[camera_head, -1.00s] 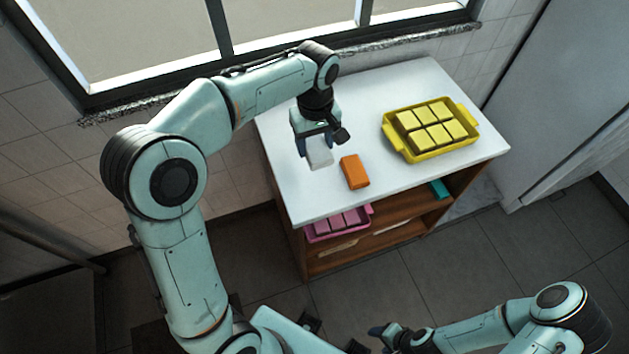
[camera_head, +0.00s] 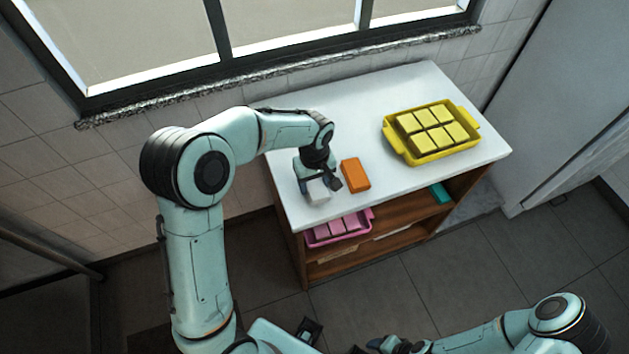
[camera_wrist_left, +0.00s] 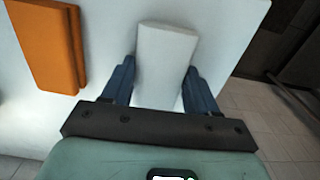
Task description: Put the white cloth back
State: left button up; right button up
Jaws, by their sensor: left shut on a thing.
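The white cloth (camera_head: 318,193), a small folded white block, is between the fingers of my left gripper (camera_head: 314,186), over the left front part of the white tabletop. In the left wrist view the cloth (camera_wrist_left: 165,62) sits between the two dark blue fingers of the left gripper (camera_wrist_left: 160,80), which is shut on it. I cannot tell whether the cloth touches the tabletop. My right gripper (camera_head: 382,344) is low at the bottom edge of the head view, away from the table, and its jaws are too small to read.
An orange folded cloth (camera_head: 355,175) lies just right of the left gripper. A yellow tray (camera_head: 431,157) with several yellow blocks stands at the right. The shelf below the white tabletop (camera_head: 365,105) holds a pink tray (camera_head: 341,237) and a teal item (camera_head: 440,192). The back left tabletop is clear.

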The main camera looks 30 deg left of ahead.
aim_at(315, 183)
pick_arm(q)
jog(key=shift+f, duration=0.15)
jog(key=o, duration=0.9)
jog(key=shift+o, duration=0.2)
pick_arm(e)
jog(key=shift+f, duration=0.15)
pick_arm(q)
jog(key=shift+r, duration=0.4)
notch_tip(315, 183, up, 12)
jog(key=p, duration=0.1)
jog(key=shift+f, duration=0.15)
pick_arm(e)
jog(key=shift+w+r, duration=0.25)
jog(key=shift+r, duration=0.2)
jog(key=shift+w+r, duration=0.2)
jog(key=shift+r, duration=0.25)
